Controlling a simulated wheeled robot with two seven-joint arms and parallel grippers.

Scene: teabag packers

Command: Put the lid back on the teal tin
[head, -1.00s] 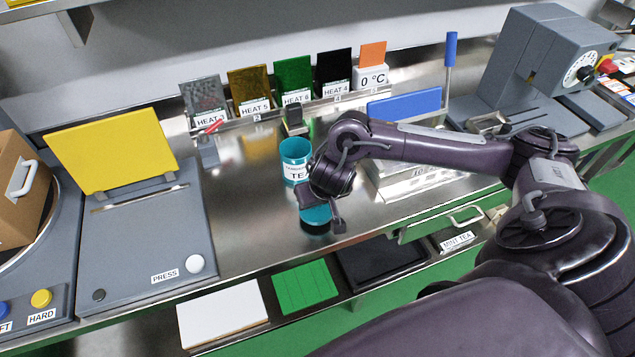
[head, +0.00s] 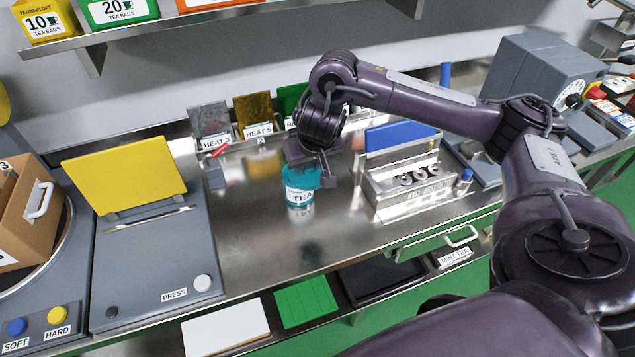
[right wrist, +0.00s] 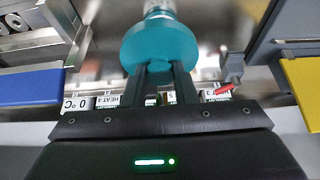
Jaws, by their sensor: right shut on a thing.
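The teal tin (head: 299,196) stands upright on the steel counter with its white TEA label facing front. My right gripper (head: 312,170) is directly over the tin. It is shut on the teal lid (right wrist: 160,45), a round disc between its two fingers in the right wrist view. In the head view the lid is at the tin's top and blends with the teal there, so I cannot tell whether it touches or is seated on the rim. The gripper hides part of the tin's top. My left gripper is out of view.
Behind the tin stand HEAT plates (head: 253,116) in a rack. A steel holder with a blue plate (head: 398,136) is to the right. A grey press with a yellow plate (head: 125,174) is at the left. The counter before the tin is clear.

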